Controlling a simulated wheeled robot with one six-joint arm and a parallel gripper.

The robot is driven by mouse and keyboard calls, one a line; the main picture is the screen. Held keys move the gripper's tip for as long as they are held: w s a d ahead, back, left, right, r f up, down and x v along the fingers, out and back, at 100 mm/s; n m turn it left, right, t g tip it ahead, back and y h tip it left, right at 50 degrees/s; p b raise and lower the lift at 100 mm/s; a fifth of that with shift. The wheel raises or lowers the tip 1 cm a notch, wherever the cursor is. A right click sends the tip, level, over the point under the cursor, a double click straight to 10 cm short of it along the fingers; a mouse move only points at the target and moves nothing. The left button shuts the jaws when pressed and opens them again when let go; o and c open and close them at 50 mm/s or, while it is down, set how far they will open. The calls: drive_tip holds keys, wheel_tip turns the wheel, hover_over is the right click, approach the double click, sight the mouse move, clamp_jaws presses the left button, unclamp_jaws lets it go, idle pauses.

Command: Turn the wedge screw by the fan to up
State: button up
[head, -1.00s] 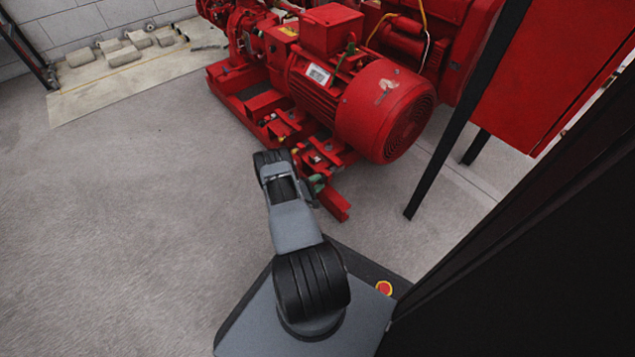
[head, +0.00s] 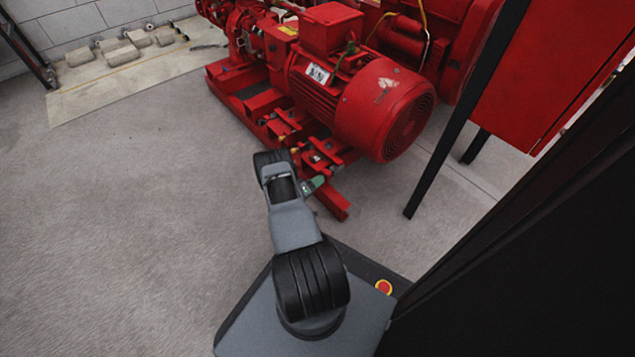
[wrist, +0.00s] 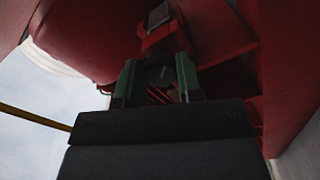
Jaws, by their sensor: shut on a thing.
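The red motor (head: 350,100) with its round fan cover (head: 405,125) at the right end stands on a red base frame (head: 332,200). My gripper (head: 318,183) is low beside the frame, below the fan end. In the wrist view my gripper (wrist: 158,80) has its two green fingers either side of a dark, round-ended piece, the wedge screw (wrist: 160,76), and is shut on it. A pale line shows at the screw's right side. Its exact angle is hard to read. In the head view the screw cannot be made out beside my arm and fingers.
A red cabinet (head: 545,75) on black legs stands at the right. The grey floor at the left is clear. Red metal surrounds my gripper closely in the wrist view.

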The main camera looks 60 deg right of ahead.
drive_tip(key=shift+s+f+m, duration=0.1)
drive_tip(key=shift+m, duration=1.7)
drive_tip(key=shift+f+m, duration=0.1)
drive_tip(key=shift+m, duration=1.7)
drive_tip(key=o, duration=0.9)
drive_tip(key=p+v, duration=0.4)
drive_tip(key=v, duration=1)
drive_tip(key=shift+d+r, duration=0.1)
